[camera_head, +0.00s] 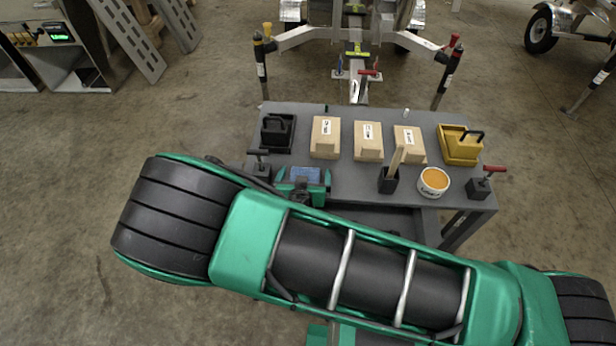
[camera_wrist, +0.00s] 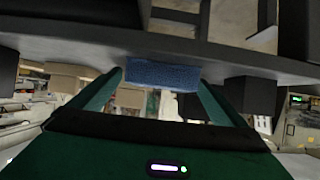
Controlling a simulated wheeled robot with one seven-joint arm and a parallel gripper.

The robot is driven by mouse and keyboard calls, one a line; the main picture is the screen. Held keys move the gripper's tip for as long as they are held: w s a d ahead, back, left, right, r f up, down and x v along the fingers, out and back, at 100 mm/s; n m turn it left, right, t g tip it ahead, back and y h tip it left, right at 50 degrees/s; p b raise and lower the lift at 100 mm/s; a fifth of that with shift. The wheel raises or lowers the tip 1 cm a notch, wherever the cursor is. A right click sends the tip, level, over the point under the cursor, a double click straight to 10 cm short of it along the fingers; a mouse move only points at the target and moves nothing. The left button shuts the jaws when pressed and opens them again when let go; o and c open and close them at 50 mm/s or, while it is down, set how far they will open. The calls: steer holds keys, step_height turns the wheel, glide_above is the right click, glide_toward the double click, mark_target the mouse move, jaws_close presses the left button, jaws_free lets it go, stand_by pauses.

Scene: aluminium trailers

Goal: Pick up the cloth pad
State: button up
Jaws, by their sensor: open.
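The cloth pad (camera_head: 307,174) is a small blue block near the front left edge of the grey table (camera_head: 345,191). In the wrist view one finger of my gripper (camera_wrist: 160,80) is left of the pad and one right. I cannot tell whether either finger touches it. My arm hides the table's front part.
Three wooden blocks (camera_head: 368,141) with labels stand behind. A black clamp block (camera_head: 261,167) is close left. A black holder (camera_head: 388,181), an orange-topped tub (camera_head: 433,182), a red-handled clamp (camera_head: 480,187) and a yellow bin (camera_head: 460,147) stand right. A black bin (camera_head: 277,132) is back left.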

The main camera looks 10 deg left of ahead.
steer(key=c, duration=1.1)
steer(key=shift+r, duration=0.1)
